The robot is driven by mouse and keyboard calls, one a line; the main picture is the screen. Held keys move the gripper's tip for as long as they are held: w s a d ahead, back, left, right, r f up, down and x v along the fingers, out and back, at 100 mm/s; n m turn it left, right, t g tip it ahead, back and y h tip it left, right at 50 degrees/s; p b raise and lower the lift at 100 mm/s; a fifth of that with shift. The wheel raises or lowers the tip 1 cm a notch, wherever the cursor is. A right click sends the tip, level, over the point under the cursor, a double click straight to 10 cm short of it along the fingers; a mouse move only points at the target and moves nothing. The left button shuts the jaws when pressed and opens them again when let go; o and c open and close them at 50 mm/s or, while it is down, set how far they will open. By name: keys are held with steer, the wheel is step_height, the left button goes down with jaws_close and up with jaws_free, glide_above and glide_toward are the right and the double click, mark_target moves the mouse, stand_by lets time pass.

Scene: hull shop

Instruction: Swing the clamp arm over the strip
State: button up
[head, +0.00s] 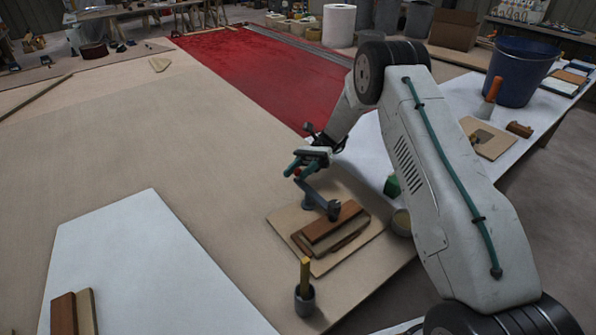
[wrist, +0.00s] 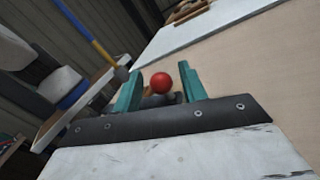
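The blue-grey clamp arm (head: 317,195) rises from a small post at the board's back edge. Its dark pad end (head: 333,210) shows at the back side of the strip; I cannot tell if it touches. My gripper (head: 296,167) is above the post, its teal fingers apart. In the wrist view, a red ball knob (wrist: 161,83) shows between the fingers of my gripper (wrist: 160,76), with a gap on each side.
A white sheet (head: 140,265) lies at the left. The tan surface behind the board is clear.

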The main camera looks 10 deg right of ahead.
steer(key=shift+r, duration=0.1)
steer(key=shift+r, duration=0.35)
steer(key=s+d+r+n+t+h, duration=0.1)
steer(key=s+r+n+t+h, duration=0.25)
steer(key=s+r, duration=0.5)
steer(key=s+d+r+n+t+h, duration=0.15)
steer(key=s+r+n+h, duration=0.35)
steer(key=r, duration=0.7)
steer(key=s+d+r+n+t+h, duration=0.1)
steer(key=s+d+n+t+h, duration=0.1)
steer(key=s, duration=0.9)
steer(key=s+d+r+n+t+h, duration=0.1)
steer(key=s+d+n+t+h, duration=0.2)
steer(key=s, duration=0.8)
steer(key=d+t, duration=0.2)
steer(key=t, duration=0.1)
steer(key=shift+s, duration=0.3)
steer(key=shift+r, duration=0.1)
